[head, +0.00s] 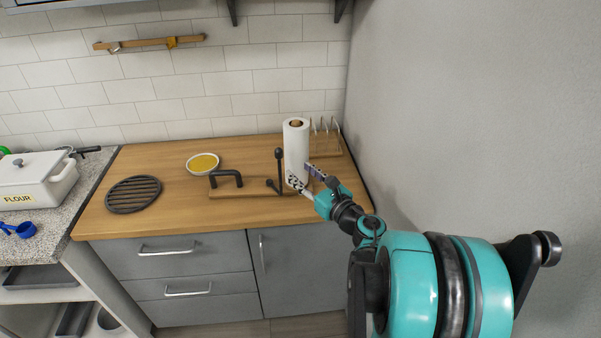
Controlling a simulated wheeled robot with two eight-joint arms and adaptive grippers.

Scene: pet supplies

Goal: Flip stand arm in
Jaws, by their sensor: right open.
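A wooden stand base (245,192) lies on the wooden counter and carries black metal parts. At its left is a black angled handle (226,177). Toward its right are a tall upright black rod (280,172) with a ball knob and a short tilted black piece (271,185). I cannot tell for sure which is the stand arm. A white paper towel roll (296,152) stands upright just right of the rod. My right gripper (302,177) is open, its fingers in front of the roll's lower part; contact is unclear. My left gripper is out of view.
A wooden rack with metal loops (326,147) stands behind the roll, near the grey right wall. A yellow-filled dish (203,162) and a round black trivet (133,194) lie to the left. A white flour container (36,181) stands at far left.

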